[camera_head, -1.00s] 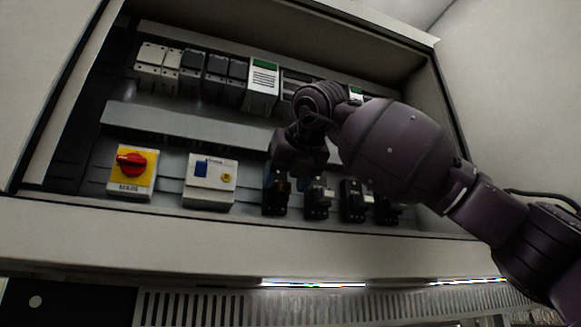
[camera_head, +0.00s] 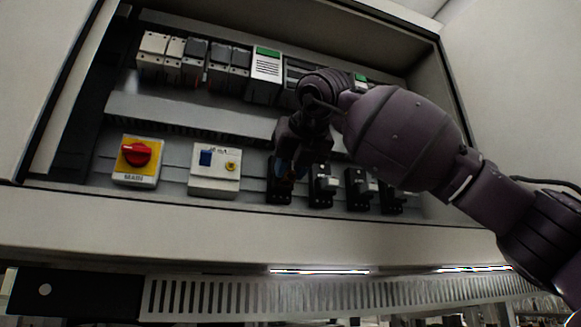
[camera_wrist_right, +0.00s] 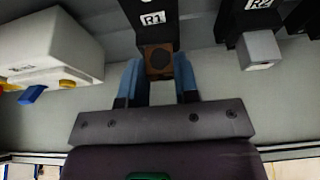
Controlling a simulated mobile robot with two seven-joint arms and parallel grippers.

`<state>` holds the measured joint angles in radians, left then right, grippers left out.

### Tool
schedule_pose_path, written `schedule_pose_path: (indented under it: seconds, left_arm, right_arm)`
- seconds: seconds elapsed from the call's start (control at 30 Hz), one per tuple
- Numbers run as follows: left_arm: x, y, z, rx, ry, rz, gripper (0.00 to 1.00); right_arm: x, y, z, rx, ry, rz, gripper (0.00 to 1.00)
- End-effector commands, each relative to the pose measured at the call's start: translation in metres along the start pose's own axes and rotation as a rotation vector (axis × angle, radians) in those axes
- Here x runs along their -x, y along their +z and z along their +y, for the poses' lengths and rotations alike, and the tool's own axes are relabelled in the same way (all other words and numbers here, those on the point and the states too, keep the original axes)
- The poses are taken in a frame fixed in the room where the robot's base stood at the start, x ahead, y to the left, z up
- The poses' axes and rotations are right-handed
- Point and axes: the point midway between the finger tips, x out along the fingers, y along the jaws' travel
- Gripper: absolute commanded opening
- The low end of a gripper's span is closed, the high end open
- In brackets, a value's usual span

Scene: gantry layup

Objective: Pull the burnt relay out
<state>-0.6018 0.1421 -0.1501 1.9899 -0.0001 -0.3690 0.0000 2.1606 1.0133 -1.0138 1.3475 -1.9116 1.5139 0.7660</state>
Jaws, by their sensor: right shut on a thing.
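The burnt relay (camera_wrist_right: 158,60) is a brownish block with a dark round patch on its face, at the lower end of the black socket (camera_wrist_right: 153,16) labelled R1 in the right wrist view. The blue fingers of my right gripper (camera_wrist_right: 158,74) are on either side of it and shut on it. The relay still appears to meet the socket; any gap behind it is hidden. In the head view my right gripper (camera_head: 286,167) is at the leftmost socket (camera_head: 279,192) of the lower row, mostly covering the relay. My left gripper is not in view.
To the right stands the R2 socket with a grey relay (camera_wrist_right: 258,49), and more sockets (camera_head: 358,190) follow. To the left are a white unit (camera_head: 214,180) with a blue part and a red main switch (camera_head: 136,154). A grey duct (camera_head: 190,116) runs above.

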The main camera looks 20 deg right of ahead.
Motion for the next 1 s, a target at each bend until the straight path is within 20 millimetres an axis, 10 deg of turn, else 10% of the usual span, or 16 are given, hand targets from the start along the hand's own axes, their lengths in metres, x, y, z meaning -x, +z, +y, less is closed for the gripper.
schedule_pose_path:
  seconds: [1.0]
  left_arm:
    - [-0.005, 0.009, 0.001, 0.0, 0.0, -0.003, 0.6]
  right_arm:
    - [0.019, -0.008, 0.0, 0.0, 0.0, 0.0, 0.0]
